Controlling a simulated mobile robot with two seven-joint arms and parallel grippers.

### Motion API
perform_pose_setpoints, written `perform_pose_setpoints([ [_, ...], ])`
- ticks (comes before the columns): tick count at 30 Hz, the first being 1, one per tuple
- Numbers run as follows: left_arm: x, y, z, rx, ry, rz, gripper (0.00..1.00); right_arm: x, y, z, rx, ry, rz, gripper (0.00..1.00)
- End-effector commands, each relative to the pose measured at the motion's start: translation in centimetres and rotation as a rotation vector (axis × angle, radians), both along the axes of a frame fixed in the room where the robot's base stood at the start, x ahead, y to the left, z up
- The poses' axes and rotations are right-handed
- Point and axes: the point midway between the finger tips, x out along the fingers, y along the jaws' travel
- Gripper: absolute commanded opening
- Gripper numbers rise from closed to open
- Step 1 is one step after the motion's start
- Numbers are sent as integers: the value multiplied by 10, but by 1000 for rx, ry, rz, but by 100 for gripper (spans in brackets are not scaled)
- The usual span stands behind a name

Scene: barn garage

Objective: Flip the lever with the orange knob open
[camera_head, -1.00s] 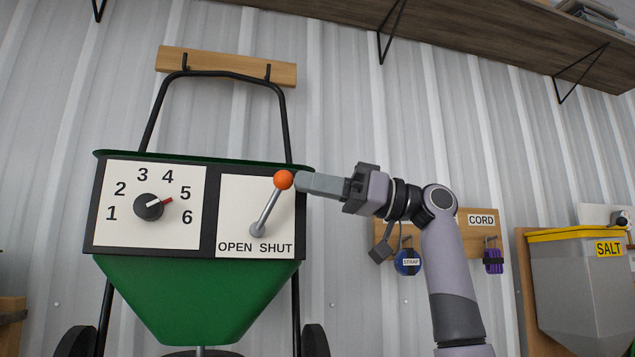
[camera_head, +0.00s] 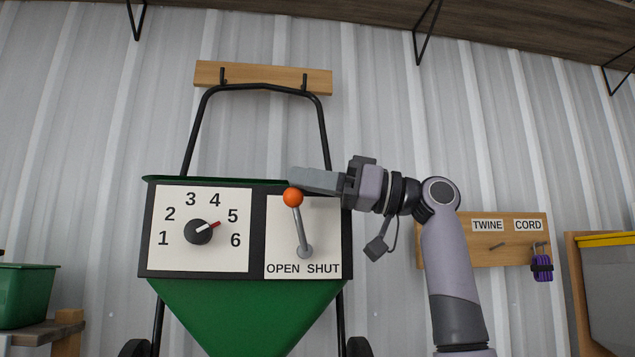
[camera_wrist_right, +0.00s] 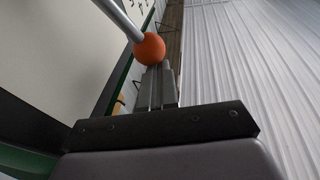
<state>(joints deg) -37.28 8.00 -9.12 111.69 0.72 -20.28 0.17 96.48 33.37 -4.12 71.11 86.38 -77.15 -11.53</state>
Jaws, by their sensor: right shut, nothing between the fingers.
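The lever (camera_head: 300,226) is a grey rod on the white OPEN/SHUT plate of the green spreader, with an orange knob (camera_head: 293,198) on top. It leans slightly left, its knob above the word OPEN. My right gripper (camera_head: 292,181) is shut and empty. Its fingertips are just above and behind the knob, at or very near it. In the right wrist view the orange knob (camera_wrist_right: 149,49) is at the tips of the shut fingers (camera_wrist_right: 155,72); whether they touch is unclear. My left gripper is not in view.
A dial (camera_head: 198,231) numbered 1 to 6 is left of the lever plate. The spreader's black handle (camera_head: 262,87) hangs on a wooden rail (camera_head: 207,74). A wooden board (camera_head: 483,251) with hooks is right of my arm. A green bin (camera_head: 27,295) is at left.

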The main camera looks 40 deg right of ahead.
Motion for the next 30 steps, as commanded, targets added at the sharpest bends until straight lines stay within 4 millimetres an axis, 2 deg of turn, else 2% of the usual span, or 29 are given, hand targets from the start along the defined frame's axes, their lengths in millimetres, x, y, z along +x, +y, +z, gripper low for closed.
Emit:
perform_pose_setpoints([
  [9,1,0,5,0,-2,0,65,2,11,-1,0,1,0,0],
  [30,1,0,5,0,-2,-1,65,3,13,-1,-1,2,0,0],
])
